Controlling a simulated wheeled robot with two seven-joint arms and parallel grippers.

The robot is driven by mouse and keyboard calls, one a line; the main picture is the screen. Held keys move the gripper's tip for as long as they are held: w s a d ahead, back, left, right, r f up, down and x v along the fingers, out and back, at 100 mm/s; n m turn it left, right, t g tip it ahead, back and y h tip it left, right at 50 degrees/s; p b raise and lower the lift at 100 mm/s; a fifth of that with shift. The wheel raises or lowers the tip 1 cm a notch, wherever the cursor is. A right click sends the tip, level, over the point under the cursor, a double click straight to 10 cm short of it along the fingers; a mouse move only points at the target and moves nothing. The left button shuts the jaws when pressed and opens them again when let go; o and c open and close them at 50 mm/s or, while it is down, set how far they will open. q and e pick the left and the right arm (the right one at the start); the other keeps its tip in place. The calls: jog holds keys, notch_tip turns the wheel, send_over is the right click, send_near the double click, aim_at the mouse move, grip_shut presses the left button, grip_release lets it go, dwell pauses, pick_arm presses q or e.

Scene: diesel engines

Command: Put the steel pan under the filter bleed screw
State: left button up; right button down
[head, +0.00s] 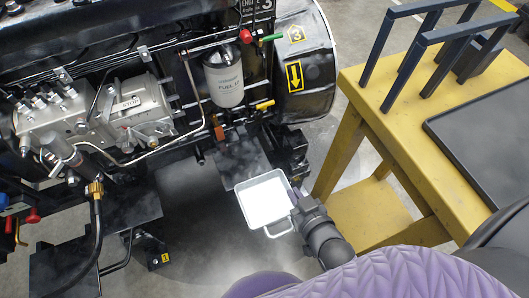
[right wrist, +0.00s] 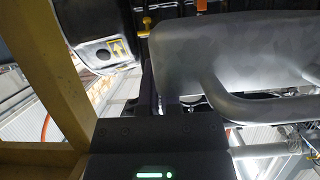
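The steel pan (head: 250,214) is a shallow, bright rectangular tray with a wire handle. It is in the lower middle of the head view, in front of the engine, and seems to be off the floor. My right gripper (head: 294,196) is at the pan's right edge and appears shut on it. In the right wrist view the pan (right wrist: 235,60) shows as a large grey shape with a curved handle. The white fuel filter (head: 224,82) hangs on the engine, above and behind the pan. Red (head: 245,36) and green (head: 270,38) fittings sit above it; I cannot tell which is the bleed screw. My left gripper is out of view.
The diesel engine (head: 130,110) fills the upper left. A dark plate (head: 240,158) lies just behind the pan, below the filter. A yellow table (head: 400,120) with dark frames and a black tray (head: 490,140) stands at right. Floor is clear left of the pan.

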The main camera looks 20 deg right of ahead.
jog(key=b, duration=0.6)
send_over(266, 162)
jog(key=f+b, duration=0.2)
jog(key=f, duration=0.1)
jog(key=shift+s+f, duration=0.15)
jog(key=shift+s, duration=0.05)
notch_tip(266, 162, down, 4)
jog(key=b, duration=0.3)
jog(key=shift+f+b, duration=0.2)
jog(key=shift+b, duration=0.15)
jog(key=shift+w+f+b, duration=0.1)
jog(key=shift+w+b, duration=0.1)
jog(key=shift+b, duration=0.15)
jog(key=shift+r, duration=0.35)
jog(key=shift+r+p, duration=0.1)
jog(key=shift+p, duration=0.2)
jog(key=c, duration=0.8)
grip_release()
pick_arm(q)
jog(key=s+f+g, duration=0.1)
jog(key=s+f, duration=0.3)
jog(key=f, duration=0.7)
